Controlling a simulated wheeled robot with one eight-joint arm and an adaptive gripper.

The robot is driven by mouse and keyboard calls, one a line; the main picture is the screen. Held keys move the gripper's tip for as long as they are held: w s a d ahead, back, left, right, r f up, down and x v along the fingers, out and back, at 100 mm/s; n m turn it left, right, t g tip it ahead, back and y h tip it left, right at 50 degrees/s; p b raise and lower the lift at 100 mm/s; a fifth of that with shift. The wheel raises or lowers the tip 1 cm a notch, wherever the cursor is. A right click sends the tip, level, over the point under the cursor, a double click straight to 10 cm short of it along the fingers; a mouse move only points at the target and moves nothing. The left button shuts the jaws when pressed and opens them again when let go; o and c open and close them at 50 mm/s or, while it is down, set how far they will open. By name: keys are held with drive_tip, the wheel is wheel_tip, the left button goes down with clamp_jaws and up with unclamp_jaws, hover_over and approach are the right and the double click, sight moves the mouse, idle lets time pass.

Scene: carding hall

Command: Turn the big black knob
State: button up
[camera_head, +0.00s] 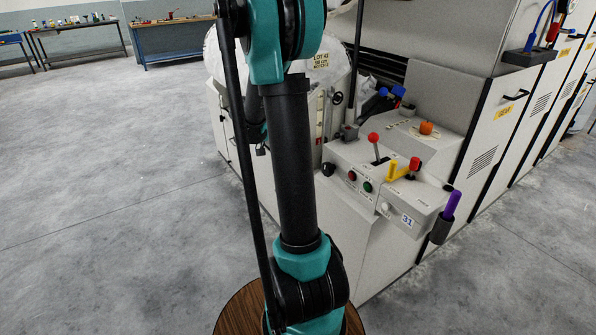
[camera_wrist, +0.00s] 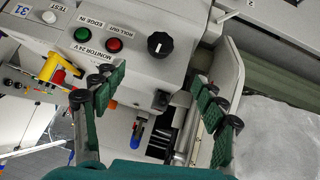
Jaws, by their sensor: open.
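The big black knob (camera_wrist: 160,44) is round with a white pointer line and sits on the pale control panel (camera_wrist: 190,15), next to the red button. In the head view the knob (camera_head: 328,169) is at the panel's left end, close beside my arm's outline. My gripper (camera_wrist: 158,95) is open and empty, its green and black fingers spread wide. In the wrist view the knob lies beyond the fingertips, between them sideways, and neither finger touches it. My arm mostly hides the gripper in the head view.
Beside the knob are a red button (camera_wrist: 113,45) and a green button (camera_wrist: 83,34). A yellow handle (camera_head: 395,171), a red-ball lever (camera_head: 373,138) and an orange button (camera_head: 426,128) stand on the console. A purple item (camera_head: 452,205) sits at its right corner. Floor at left is clear.

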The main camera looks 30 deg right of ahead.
sight(325, 169)
drive_tip(key=x, duration=1.7)
drive_tip(key=shift+s+f, duration=0.1)
drive_tip(key=shift+c, duration=0.5)
drive_tip(key=c, duration=1.1)
drive_tip(key=shift+o, duration=0.2)
